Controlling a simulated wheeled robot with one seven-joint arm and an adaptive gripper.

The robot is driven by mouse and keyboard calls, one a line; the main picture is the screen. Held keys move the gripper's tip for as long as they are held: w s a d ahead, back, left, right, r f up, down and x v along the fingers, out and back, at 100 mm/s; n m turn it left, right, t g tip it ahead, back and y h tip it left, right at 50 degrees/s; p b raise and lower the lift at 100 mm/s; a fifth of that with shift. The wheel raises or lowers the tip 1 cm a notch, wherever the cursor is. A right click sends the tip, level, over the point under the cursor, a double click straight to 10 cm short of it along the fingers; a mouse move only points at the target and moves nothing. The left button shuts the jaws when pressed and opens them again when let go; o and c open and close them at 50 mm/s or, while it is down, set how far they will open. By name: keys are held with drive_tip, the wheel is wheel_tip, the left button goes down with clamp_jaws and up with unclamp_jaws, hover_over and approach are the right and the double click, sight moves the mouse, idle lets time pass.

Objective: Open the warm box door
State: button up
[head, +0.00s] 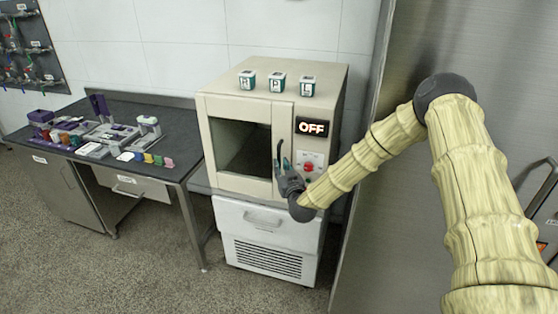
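The warm box (325,100) is a beige cabinet with a display reading OFF and a red button on its right panel. Its door (222,108), with a large dark window, looks closed and flush with the front. The dark vertical door handle (279,152) is at the door's right edge. My gripper (284,165) is at the lower part of this handle, reaching in from the right. The fingers overlap the handle in the picture, and I cannot tell whether they grip it or how far apart they are.
Three small labelled boxes (277,83) stand on top of the warm box. A white unit (268,228) with a vent is below. A dark bench (180,170) with several coloured items is on the left. A metal panel (372,255) is on the right. Floor before the box is clear.

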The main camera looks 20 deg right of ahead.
drive_tip(key=shift+w+p, duration=0.35)
drive_tip(key=shift+w, duration=1.3)
drive_tip(key=shift+c, duration=0.3)
clamp_jaws()
